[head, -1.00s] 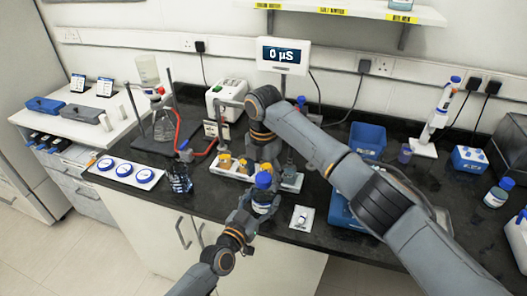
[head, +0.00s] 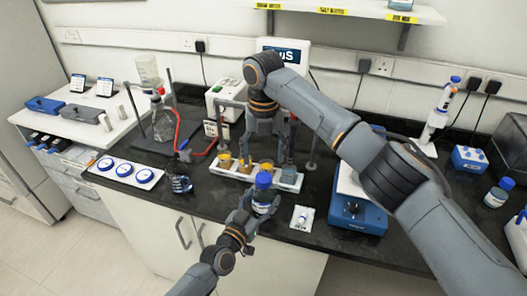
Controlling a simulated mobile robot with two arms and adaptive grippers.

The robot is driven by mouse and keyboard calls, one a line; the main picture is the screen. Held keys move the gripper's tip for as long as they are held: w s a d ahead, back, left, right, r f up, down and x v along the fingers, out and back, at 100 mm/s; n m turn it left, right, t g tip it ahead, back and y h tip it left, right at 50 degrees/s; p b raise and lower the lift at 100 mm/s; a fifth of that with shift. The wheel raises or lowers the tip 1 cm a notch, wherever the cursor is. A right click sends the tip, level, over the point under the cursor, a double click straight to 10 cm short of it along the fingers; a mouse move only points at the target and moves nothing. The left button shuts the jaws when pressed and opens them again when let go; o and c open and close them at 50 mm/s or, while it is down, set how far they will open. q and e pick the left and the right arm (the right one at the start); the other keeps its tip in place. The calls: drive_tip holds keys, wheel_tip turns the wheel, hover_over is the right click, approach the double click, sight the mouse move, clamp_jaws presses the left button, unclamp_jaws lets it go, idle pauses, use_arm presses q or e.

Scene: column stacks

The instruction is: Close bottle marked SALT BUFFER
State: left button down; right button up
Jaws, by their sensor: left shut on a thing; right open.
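A bottle (head: 262,208) with a blue cap (head: 263,180) stands upright at the front edge of the dark bench. Its label is too small to read. My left gripper (head: 258,202) is shut around the bottle's body from the front. The blue cap sits on top of the bottle; how tight it is cannot be told. My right gripper (head: 265,150) is open, pointing down behind and above the cap, apart from it. It partly hides the white rack behind.
The white rack (head: 229,172) holds several small containers. A white tray with blue discs (head: 124,170) lies to the left. A small white card (head: 302,218) and a blue device (head: 357,214) stand to the right. A flask with red tubing (head: 183,132) stands behind left.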

drive_tip(key=shift+r, duration=0.3)
use_arm(q)
drive_tip(key=shift+c, duration=1.1)
unclamp_jaws()
drive_tip(key=shift+s, duration=0.1)
drive_tip(key=v, duration=1.1)
drive_tip(key=shift+s+a, duration=0.2)
drive_tip(key=shift+s, duration=0.15)
